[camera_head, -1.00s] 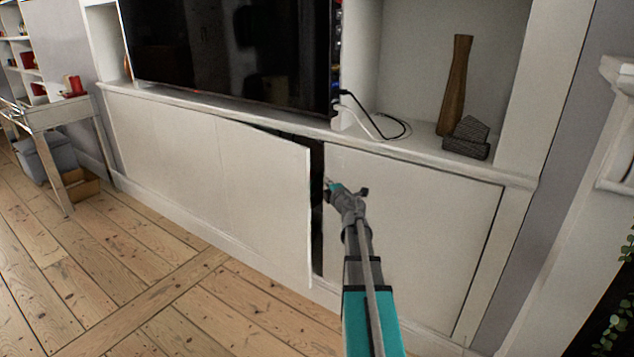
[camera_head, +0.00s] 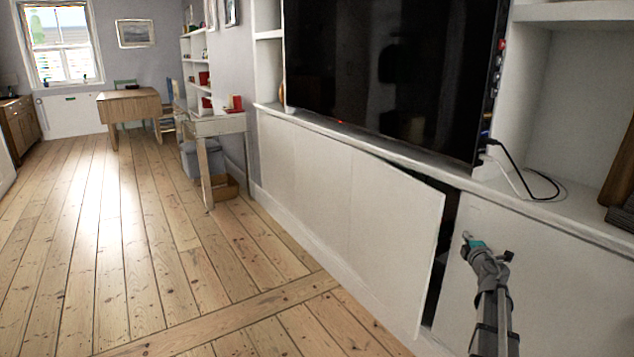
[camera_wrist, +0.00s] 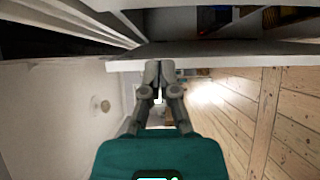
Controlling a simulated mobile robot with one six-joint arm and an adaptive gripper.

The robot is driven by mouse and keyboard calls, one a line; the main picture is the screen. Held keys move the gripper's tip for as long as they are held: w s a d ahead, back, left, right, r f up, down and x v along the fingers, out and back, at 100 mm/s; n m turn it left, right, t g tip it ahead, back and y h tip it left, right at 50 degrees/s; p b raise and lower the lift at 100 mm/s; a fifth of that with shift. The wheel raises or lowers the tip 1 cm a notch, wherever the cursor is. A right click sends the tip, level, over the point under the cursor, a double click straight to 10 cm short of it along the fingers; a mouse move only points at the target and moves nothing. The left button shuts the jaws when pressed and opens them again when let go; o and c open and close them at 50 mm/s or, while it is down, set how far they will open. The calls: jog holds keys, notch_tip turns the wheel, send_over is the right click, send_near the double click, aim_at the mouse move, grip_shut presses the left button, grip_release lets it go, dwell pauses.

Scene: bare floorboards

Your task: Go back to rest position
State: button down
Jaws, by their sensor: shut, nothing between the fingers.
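My gripper (camera_head: 468,240) is at the lower right in the head view, in front of the white cabinet beside the partly open door (camera_head: 395,238). In the wrist view my gripper (camera_wrist: 160,64) has its two grey fingers together at the tips with nothing between them. The fingertips appear close to a white edge (camera_wrist: 225,62) that crosses the view; I cannot tell if they touch it. The door stands ajar, with a dark gap (camera_head: 441,262) along its right side.
A black television (camera_head: 385,75) stands on the cabinet top, with cables (camera_head: 525,180) at its right. A small side table (camera_head: 218,124) with a grey bin (camera_head: 203,158) under it stands beyond the cabinet. The wooden floor (camera_head: 120,240) to the left is clear.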

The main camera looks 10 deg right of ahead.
jog(key=s+a+f+m+g+h, duration=0.1)
jog(key=s+a+f+m+g, duration=0.3)
jog(key=a, duration=0.4)
jog(key=s+a+f+m+g, duration=0.2)
jog(key=a+f+m+g, duration=0.25)
jog(key=a+m, duration=0.3)
jog(key=s+a+f+m+g+h, duration=0.1)
jog(key=s+a+f+m+g, duration=0.3)
jog(key=a, duration=0.4)
jog(key=s+a+f+g+y, duration=0.3)
jog(key=s+a, duration=0.3)
jog(key=a, duration=0.4)
jog(key=s+a+f+g+y, duration=0.25)
jog(key=s+a, duration=0.25)
jog(key=a, duration=0.4)
notch_tip(320, 180, up, 35)
jog(key=p, duration=3.6)
jog(key=shift+r, duration=0.15)
jog(key=shift+d, duration=0.1)
